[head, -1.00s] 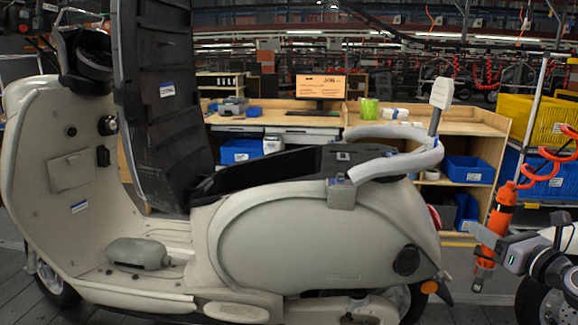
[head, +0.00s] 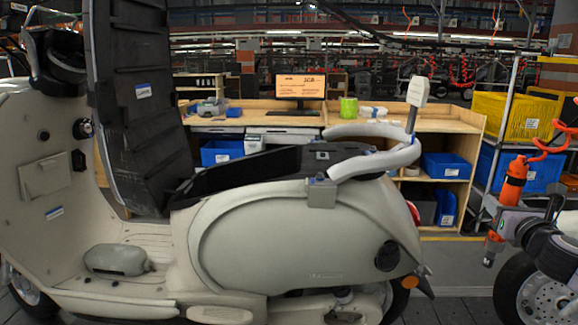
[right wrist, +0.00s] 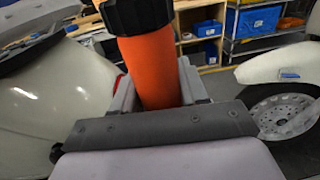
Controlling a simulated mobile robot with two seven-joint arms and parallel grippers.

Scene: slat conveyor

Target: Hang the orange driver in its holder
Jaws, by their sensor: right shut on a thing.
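The orange driver (head: 515,182) is at the right of the head view, upright and slightly tilted, with a coiled red-orange hose at its top. My right gripper (head: 500,214) is shut around its body. In the right wrist view the driver's orange body (right wrist: 152,70) stands between the two fingers of the gripper (right wrist: 155,92), with a black collar above. The driver is held in the air beside the rear of the scooter. I cannot make out its holder for certain. My left gripper is not in view.
A cream scooter (head: 290,240) with its seat raised fills the left and middle. A second vehicle's wheel (head: 525,290) is at the lower right. A wooden bench (head: 450,125) and a rack with a yellow crate (head: 505,118) and blue bins (head: 445,167) stand behind.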

